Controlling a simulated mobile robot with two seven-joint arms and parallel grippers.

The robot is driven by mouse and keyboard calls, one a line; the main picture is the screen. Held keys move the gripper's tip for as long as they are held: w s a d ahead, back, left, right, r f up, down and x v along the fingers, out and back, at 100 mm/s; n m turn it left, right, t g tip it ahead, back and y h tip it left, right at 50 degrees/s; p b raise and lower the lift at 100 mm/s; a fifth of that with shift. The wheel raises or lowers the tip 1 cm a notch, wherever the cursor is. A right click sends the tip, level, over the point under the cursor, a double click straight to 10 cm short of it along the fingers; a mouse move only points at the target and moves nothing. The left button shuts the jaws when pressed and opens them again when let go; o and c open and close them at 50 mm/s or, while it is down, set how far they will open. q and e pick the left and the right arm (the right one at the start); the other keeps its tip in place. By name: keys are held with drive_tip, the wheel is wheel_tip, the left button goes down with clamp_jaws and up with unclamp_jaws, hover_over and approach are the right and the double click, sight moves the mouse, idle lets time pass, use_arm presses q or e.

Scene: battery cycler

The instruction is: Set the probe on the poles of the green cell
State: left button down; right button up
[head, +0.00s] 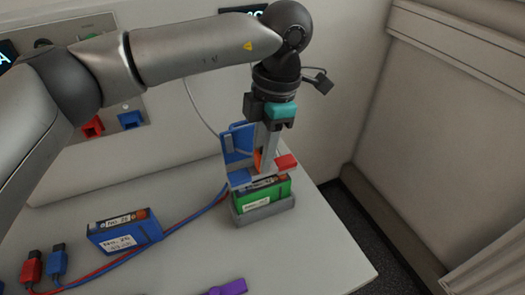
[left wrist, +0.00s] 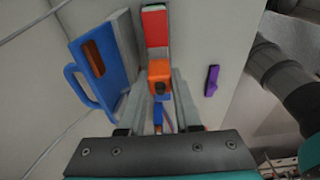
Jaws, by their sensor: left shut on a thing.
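The green cell (head: 268,196) stands upright in a grey holder (head: 262,216) near the table's right side. My left gripper (head: 265,160) is directly above it, fingers pointing down, shut on the probe's orange grip (left wrist: 160,76). The probe has a red end block (head: 286,162) and a blue end block (head: 239,178), one over each end of the cell's top. The blocks sit at or just above the top; whether they touch the poles I cannot tell. The red block (left wrist: 156,28) also shows in the left wrist view. My right gripper is out of view.
A blue bracket (head: 237,142) stands close behind the cell. Red (head: 31,268) and blue (head: 58,261) plugs trail leads across the table. A purple piece (head: 228,287) lies in front. The table's right edge is near the holder.

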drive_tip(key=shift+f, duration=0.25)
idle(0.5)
use_arm(q)
drive_tip(key=shift+f+b, duration=0.7)
drive_tip(key=shift+b, duration=0.1)
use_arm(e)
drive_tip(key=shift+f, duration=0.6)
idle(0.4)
use_arm(q)
drive_tip(key=shift+r+p, duration=2.15)
drive_tip(key=shift+r, duration=1.45)
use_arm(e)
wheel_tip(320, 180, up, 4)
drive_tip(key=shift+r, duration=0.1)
use_arm(q)
drive_tip(key=shift+f, duration=0.1)
